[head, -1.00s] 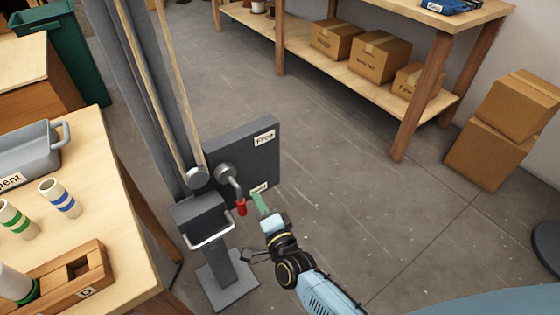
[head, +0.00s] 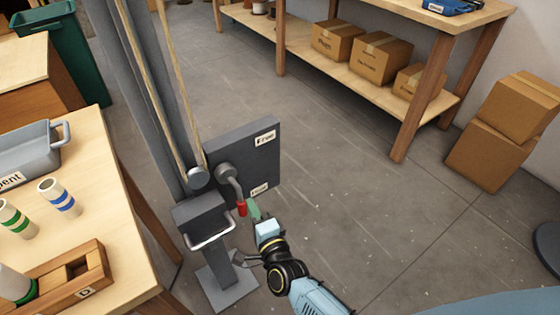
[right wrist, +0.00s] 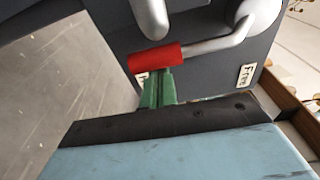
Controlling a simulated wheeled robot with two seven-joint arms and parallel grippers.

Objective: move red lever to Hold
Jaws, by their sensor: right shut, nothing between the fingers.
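The red lever grip (head: 242,208) hangs at the end of a bent grey arm on a dark panel (head: 250,155). The panel has a "Free" label (head: 265,138) near its top and a second label (head: 260,189), too small to read, low beside the grip. My right gripper (head: 255,210) is shut and empty, its green fingertips just right of the red grip. In the right wrist view the fingertips (right wrist: 158,85) are right at the red grip (right wrist: 156,57); I cannot tell whether they touch it. My left gripper is not in view.
A grey post with ropes (head: 175,90) and a winch box with a metal handle (head: 210,230) stand left of the panel. A wooden table (head: 130,215) with a tray and tubes is at the left. Cardboard boxes (head: 492,155) sit at the right. Floor between is clear.

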